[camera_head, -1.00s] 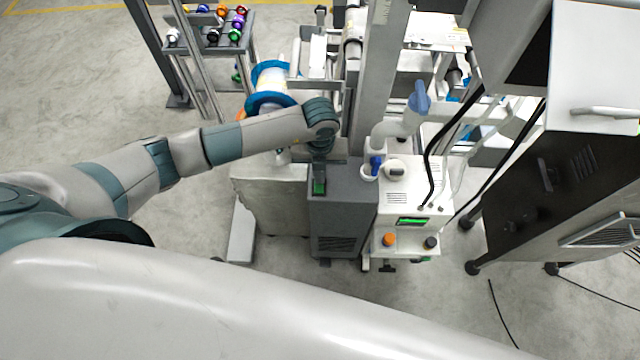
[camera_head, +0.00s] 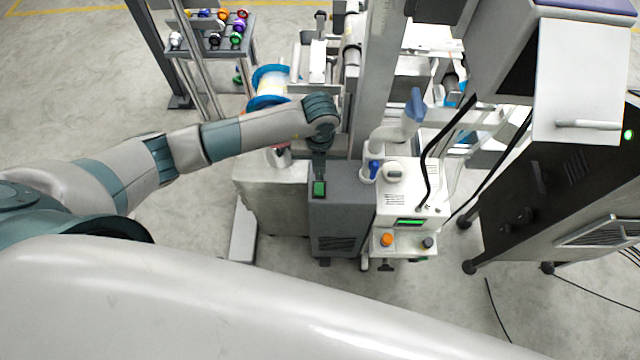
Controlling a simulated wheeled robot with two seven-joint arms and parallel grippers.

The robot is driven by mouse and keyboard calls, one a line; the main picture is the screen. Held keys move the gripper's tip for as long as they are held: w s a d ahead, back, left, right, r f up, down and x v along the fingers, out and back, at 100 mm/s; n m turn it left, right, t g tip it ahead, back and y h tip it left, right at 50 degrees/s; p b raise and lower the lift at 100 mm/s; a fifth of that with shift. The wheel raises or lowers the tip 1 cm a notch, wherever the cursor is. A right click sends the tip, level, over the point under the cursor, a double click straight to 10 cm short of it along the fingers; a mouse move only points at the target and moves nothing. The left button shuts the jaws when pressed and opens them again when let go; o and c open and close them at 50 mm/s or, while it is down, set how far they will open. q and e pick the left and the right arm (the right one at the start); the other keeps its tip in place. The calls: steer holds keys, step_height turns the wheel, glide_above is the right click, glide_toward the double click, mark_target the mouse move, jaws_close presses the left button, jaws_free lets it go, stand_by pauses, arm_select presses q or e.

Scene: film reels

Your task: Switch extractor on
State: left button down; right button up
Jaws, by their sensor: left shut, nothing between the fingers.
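The extractor appears to be the dark grey box (camera_head: 342,222) with a vented front, standing on the floor near the middle of the view. My left arm reaches in from the left and bends down over the box. My left gripper (camera_head: 319,174) is shut and empty, pointing down just behind the green switch. I cannot tell whether it touches the switch. My right gripper is not in view.
A white machine (camera_head: 408,205) with a green display, an orange knob and a black knob stands right beside the box. A pale block (camera_head: 272,200) is on the left. A tall dark cabinet (camera_head: 560,190) stands at right. A blue-flanged reel (camera_head: 268,85) is behind my arm.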

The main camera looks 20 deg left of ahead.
arm_select(q)
step_height(320, 180, up, 3)
steer(key=shift+f+p, duration=0.1)
steer(key=shift+p, duration=0.85)
